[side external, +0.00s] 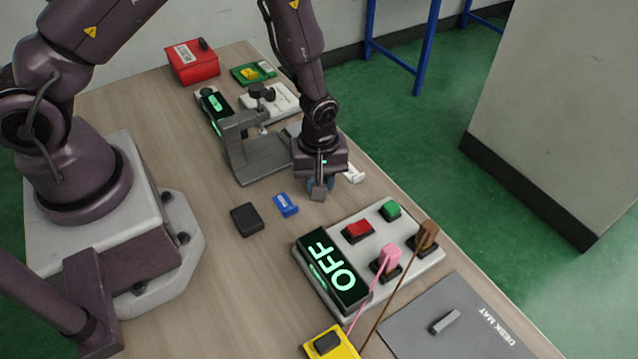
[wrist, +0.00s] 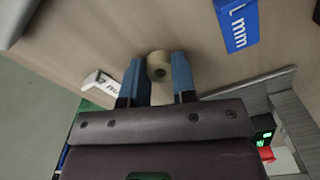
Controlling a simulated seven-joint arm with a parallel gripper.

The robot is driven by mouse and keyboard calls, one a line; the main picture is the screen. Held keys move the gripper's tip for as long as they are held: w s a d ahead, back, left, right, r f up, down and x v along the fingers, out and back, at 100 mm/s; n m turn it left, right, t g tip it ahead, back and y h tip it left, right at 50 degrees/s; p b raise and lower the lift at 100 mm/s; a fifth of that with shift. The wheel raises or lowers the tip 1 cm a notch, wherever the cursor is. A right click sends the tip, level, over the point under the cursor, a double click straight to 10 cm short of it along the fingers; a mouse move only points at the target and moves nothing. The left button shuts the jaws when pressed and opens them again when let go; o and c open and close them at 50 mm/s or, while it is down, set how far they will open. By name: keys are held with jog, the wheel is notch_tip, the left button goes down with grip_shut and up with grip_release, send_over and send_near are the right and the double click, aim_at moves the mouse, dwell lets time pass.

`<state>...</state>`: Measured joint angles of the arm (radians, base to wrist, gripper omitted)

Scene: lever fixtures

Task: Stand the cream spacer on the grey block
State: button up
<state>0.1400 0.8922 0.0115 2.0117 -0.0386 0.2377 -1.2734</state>
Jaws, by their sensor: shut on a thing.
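My gripper (side external: 320,186) is low over the table, pointing down, between the clamp stand and the switch panel. Its blue fingers (wrist: 160,78) are shut on the cream spacer (wrist: 158,67), a short round piece whose end with a hole shows in the wrist view. In the side view the spacer is hard to make out at the fingertips. The grey block, which I take to be the dark grey square piece (side external: 247,219), lies flat on the table to the left of my gripper, apart from it. Nothing stands on it.
A small blue tag (side external: 285,205) lies between the block and my gripper. A grey clamp stand (side external: 262,158) stands behind; a white piece (side external: 354,173) lies right of my gripper. The switch panel (side external: 405,257), with its OFF display (side external: 332,272), is in front. Table left of the block is clear.

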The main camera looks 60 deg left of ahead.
notch_tip(320, 180, up, 9)
jog(key=w+a+n, duration=0.1)
jog(key=a, duration=0.3)
jog(key=w+a+r+n, duration=0.1)
jog(key=a, duration=0.4)
jog(key=w+a+n, duration=0.1)
jog(key=a+n, duration=0.1)
jog(key=a, duration=0.2)
jog(key=shift+w+a+r, duration=0.1)
jog(key=shift+a+r, duration=0.05)
jog(key=shift+a, duration=0.1)
jog(key=shift+w+r, duration=0.15)
jog(key=shift+f, duration=1.55)
jog(key=shift+f, duration=0.1)
jog(key=shift+f, duration=0.6)
